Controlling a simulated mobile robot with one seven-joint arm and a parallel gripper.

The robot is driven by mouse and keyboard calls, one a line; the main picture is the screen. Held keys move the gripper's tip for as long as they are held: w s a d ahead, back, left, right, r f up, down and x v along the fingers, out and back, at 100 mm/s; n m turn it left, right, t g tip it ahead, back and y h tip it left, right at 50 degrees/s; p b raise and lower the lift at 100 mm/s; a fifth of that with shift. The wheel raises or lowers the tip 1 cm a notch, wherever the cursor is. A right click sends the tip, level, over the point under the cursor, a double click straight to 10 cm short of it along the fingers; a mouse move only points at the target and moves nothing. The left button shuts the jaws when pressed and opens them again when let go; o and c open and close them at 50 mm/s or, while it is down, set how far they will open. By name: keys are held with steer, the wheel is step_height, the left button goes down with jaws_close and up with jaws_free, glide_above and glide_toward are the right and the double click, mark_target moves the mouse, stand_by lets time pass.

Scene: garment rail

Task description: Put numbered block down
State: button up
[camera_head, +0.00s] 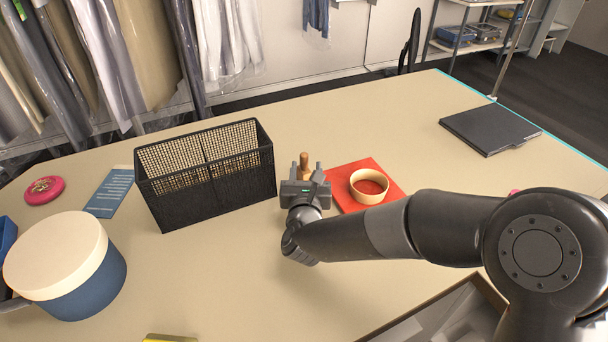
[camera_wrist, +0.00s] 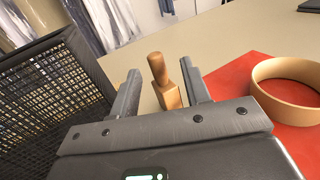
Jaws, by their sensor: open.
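The numbered block appears to be a small wooden block with a rounded handle (camera_head: 305,161); no number shows on it. It stands upright on the table, between a black mesh basket and a red mat. It also shows in the wrist view (camera_wrist: 169,94). My gripper (camera_head: 306,172) is open, its fingers pointing at the block from the near side. In the wrist view the block shows in the gap between the two fingers (camera_wrist: 160,74), apart from the left one and close to the right one. I cannot tell whether the fingertips reach around it. The block's lower part is partly hidden.
The black mesh basket (camera_head: 206,203) stands close at left. The red mat (camera_head: 341,181) with a tan bowl or ring (camera_head: 369,187) on it lies close at right. A round blue box (camera_head: 85,285) is at front left. A dark flat case (camera_head: 489,129) lies far right. The back table is clear.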

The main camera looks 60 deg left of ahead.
mark_target(304, 162)
steer(key=a, duration=0.1)
steer(key=w+a, duration=0.1)
steer(key=a, duration=0.1)
steer(key=a+f, duration=0.1)
steer(key=shift+w+a, duration=0.2)
steer(key=shift+a, duration=0.05)
steer(key=shift+w+a, duration=0.2)
steer(key=shift+a, duration=0.15)
jaws_close()
